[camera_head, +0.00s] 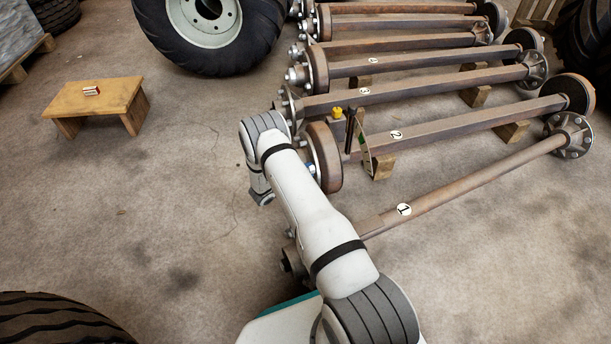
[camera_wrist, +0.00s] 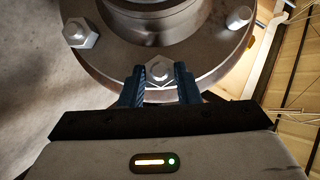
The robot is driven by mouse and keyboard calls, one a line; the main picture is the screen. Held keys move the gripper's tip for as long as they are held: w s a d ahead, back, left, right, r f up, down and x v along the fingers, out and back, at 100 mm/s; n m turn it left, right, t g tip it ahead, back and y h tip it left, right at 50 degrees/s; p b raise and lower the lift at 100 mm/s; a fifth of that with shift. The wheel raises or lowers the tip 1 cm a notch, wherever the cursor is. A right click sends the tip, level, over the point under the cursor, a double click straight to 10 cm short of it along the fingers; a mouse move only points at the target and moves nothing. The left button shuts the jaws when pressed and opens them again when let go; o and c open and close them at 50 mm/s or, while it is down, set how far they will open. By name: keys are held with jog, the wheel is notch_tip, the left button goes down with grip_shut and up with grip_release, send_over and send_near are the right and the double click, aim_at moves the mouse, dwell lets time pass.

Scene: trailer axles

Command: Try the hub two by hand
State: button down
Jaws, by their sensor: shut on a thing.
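The axle with label 2 (camera_head: 396,135) lies across the floor on wooden blocks, with a brown drum (camera_head: 328,158) and a studded hub at its left end. My arm partly hides this hub in the head view. In the wrist view a round metal hub flange (camera_wrist: 108,55) with studs and nuts fills the upper part. My gripper (camera_wrist: 160,70) has its two dark blue fingers either side of the lowest stud (camera_wrist: 159,67) and is shut on it. My gripper is mostly hidden behind my arm in the head view.
Axle 1 (camera_head: 404,209) lies in front, axle 3 (camera_head: 364,91) and several others behind. A yellow object (camera_head: 337,113) and a thin upright piece (camera_head: 361,135) stand near axle 2. A wooden stool (camera_head: 98,99) carries a small red-and-white item.

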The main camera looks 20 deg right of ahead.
jog(key=shift+w+d+r+n+g, duration=0.1)
jog(key=shift+w+r+n+g, duration=0.3)
jog(key=shift+w+r, duration=0.15)
jog(key=shift+r, duration=0.1)
jog(key=c, duration=1.1)
grip_release()
jog(key=shift+p+v, duration=1.45)
jog(key=shift+v, duration=2.4)
